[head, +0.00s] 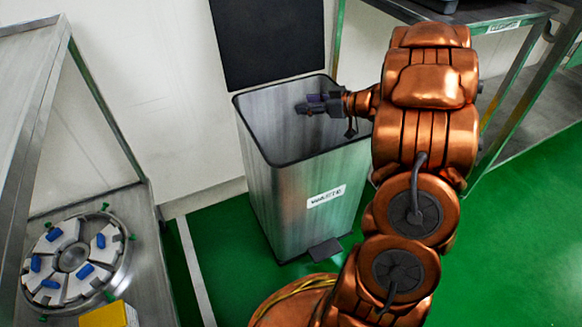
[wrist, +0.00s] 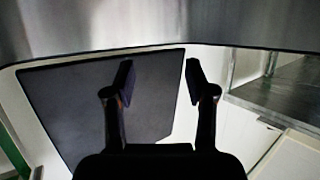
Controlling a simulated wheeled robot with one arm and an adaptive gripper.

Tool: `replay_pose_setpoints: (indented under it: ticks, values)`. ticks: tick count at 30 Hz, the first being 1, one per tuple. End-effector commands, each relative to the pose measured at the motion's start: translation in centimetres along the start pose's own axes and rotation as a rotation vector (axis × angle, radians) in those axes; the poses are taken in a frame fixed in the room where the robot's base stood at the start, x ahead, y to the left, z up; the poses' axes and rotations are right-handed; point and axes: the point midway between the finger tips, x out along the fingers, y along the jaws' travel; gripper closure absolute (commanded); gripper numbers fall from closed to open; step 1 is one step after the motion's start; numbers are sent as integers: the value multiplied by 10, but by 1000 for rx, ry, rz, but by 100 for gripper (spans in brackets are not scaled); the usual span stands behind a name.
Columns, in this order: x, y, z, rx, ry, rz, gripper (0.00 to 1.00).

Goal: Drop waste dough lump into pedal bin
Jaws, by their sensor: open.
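The pedal bin (head: 305,205) is a square brushed-metal bin with a "WASTE" label, seen in the head view. Its dark lid (head: 268,40) stands raised against the wall behind it, and the lid also shows in the wrist view (wrist: 70,105). The pedal (head: 325,249) is at the bin's front foot. My gripper (head: 308,107) is over the bin's mouth, near the right side of the rim. In the wrist view my gripper (wrist: 160,80) has its two fingers apart with nothing between them. No dough lump shows in either view; the bin's floor is hidden.
A metal table at left carries a round machine part (head: 73,258) with blue pieces and green knobs, and a yellow block (head: 108,315). A shelf table (head: 495,20) stands at the right behind my arm. Green floor (head: 535,210) is clear at right.

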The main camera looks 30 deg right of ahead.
Motion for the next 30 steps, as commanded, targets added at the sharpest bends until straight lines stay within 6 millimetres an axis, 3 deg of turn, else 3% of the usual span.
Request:
replay_pose_setpoints:
  ticks: [11, 24, 30]
  values:
    - [-3, 1, -7, -3, 0, 1, 44]
    - [-26, 0, -72, -5, 0, 1, 44]
    - [-33, 1, -89, -1, -1, 2, 44]
